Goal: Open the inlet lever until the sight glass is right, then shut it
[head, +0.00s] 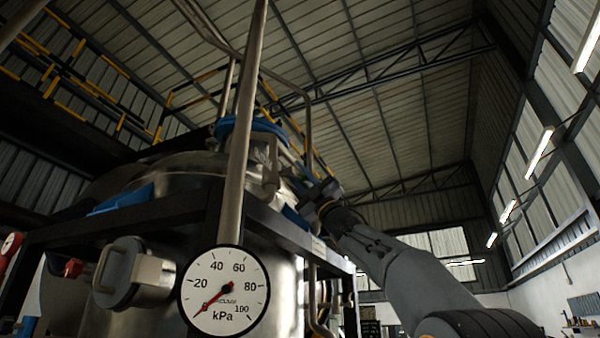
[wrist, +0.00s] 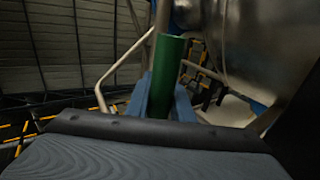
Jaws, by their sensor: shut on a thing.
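In the wrist view, a green cylindrical handle (wrist: 171,58), which I take for the inlet lever's grip, stands upright between the blue fingers of my gripper (wrist: 160,98). The gripper is shut on it. In the head view my gripper (head: 316,192) is at the upper right side of the steel vessel (head: 175,167); the green handle cannot be made out there. No sight glass can be clearly identified; a round metal fitting (head: 118,272) on the vessel's front left has its face turned away.
A vacuum gauge (head: 223,290) in kPa has its red needle near the low end. A dark frame (head: 130,218) surrounds the vessel, and a pale pipe (head: 243,130) rises in front. In the wrist view a bent pale pipe (wrist: 118,62) runs left of the handle.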

